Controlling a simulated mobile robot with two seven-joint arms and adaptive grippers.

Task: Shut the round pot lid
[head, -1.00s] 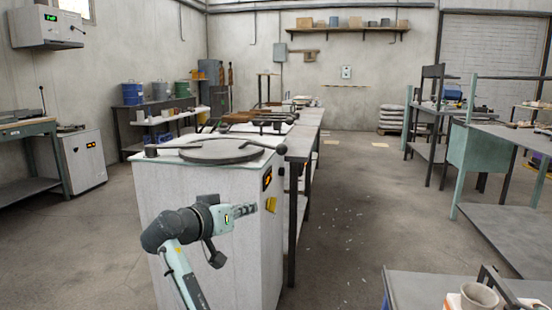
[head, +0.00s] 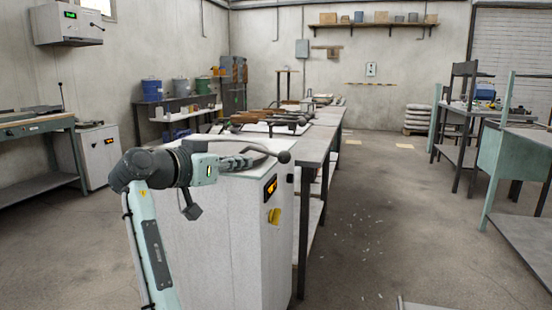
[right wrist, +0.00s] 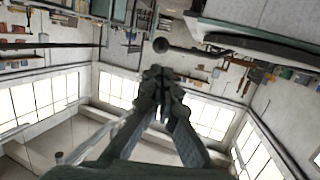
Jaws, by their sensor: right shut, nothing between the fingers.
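The round pot lid (head: 262,166) is a dark grey disc lying flat on the pale top of a white cabinet. Much of it is hidden behind my right arm and gripper. A dark handle bar with a ball knob (head: 283,157) sticks out to the right. In the right wrist view, the lid's rim (right wrist: 265,45) is at the upper right and a ball knob (right wrist: 161,45) is just beyond my fingertips. My right gripper (head: 248,161) is shut and empty, beside the lid; contact cannot be told. The opening under the lid is hidden. My left gripper is not in view.
The white cabinet (head: 235,240) has an orange display and a yellow switch on its right side. A long workbench (head: 318,145) with dark tools stands behind it.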

